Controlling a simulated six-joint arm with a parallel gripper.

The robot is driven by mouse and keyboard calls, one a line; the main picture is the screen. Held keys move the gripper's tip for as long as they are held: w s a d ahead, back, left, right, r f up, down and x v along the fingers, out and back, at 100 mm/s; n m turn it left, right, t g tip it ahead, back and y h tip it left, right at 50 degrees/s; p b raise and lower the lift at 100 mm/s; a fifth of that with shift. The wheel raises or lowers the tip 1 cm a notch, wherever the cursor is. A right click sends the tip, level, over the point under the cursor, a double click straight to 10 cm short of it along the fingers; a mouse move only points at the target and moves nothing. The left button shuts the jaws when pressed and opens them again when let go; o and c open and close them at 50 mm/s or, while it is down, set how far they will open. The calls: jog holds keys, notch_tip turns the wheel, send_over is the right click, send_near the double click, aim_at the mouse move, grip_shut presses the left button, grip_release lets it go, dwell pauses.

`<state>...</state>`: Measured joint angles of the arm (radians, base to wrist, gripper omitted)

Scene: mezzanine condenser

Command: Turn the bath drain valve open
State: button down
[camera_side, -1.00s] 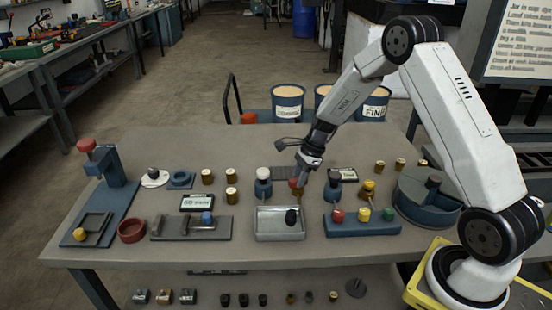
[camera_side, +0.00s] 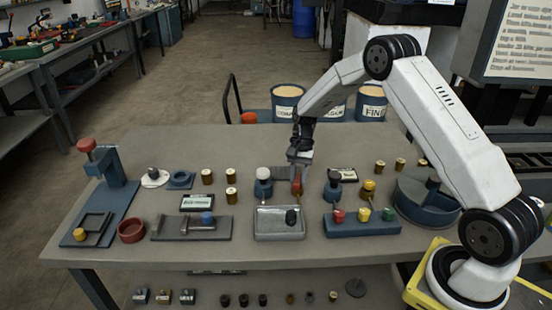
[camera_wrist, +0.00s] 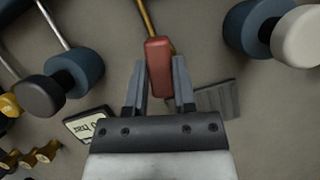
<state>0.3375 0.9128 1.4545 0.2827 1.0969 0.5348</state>
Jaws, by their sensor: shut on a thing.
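The bath is a shallow metal tray (camera_side: 262,234) at the front middle of the bench. Behind it is the drain valve's red handle (camera_side: 297,186), between a white-capped blue bottle and a dark-capped one. In the wrist view the red handle (camera_wrist: 158,66) sits between the two fingers, and a thin brass rod (camera_wrist: 147,20) runs on from its far end. My gripper (camera_side: 297,168) points down over the handle and is shut on it; it also shows in the wrist view (camera_wrist: 159,90). The valve body is not clear in either view.
A white-capped blue bottle (camera_side: 263,186) stands left and a dark-capped one (camera_side: 333,188) right, both close to my gripper. A blue rack (camera_side: 350,227) with coloured knobs stands to the right. The bench's back left is clear.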

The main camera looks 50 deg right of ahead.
jog(key=shift+n+g+h, duration=0.3)
jog(key=shift+n+g, duration=0.2)
jog(key=shift+n, duration=0.9)
jog(key=shift+c, duration=2.2)
grip_release()
jog(key=v, duration=0.8)
jog(key=shift+a, duration=0.15)
